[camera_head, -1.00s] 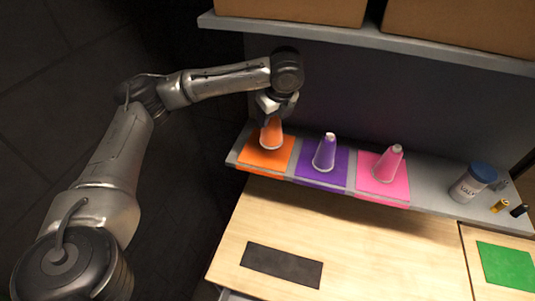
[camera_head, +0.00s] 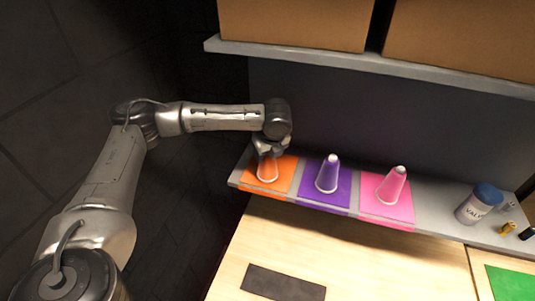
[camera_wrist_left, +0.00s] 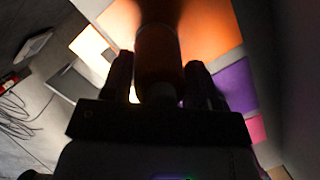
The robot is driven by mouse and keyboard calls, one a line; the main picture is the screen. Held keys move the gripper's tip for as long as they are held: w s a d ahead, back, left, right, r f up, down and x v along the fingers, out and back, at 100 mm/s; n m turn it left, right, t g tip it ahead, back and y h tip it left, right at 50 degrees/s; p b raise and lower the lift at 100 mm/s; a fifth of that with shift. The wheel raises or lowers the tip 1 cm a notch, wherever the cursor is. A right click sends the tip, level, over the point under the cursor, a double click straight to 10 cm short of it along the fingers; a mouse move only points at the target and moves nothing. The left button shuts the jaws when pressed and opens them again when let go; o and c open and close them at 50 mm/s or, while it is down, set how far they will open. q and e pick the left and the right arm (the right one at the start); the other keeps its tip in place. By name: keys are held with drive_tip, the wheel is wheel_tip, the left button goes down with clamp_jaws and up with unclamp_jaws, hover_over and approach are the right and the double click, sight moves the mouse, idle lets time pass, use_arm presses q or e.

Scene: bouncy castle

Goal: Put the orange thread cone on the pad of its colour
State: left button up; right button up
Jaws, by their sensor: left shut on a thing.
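The orange thread cone (camera_head: 267,167) is at the orange pad (camera_head: 285,178), at the left end of the shelf. Its white-rimmed base is over the pad; I cannot tell whether it touches. My left gripper (camera_head: 268,147) is shut on the top of the cone from above. In the left wrist view the cone (camera_wrist_left: 160,60) sits between the two dark fingers (camera_wrist_left: 160,92), with the orange pad (camera_wrist_left: 222,30) beyond it. My right gripper is not in view.
A purple cone (camera_head: 328,172) on a purple pad (camera_head: 314,190) and a pink cone (camera_head: 391,184) on a pink pad (camera_head: 370,206) stand to the right. A blue-lidded jar (camera_head: 477,204) is farther right. Cardboard boxes (camera_head: 295,22) fill the upper shelf (camera_head: 340,55).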

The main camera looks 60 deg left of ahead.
use_arm(q)
drive_tip(key=shift+f, duration=0.35)
drive_tip(key=o, duration=1)
drive_tip(key=shift+f, duration=0.1)
drive_tip(key=shift+o, duration=0.2)
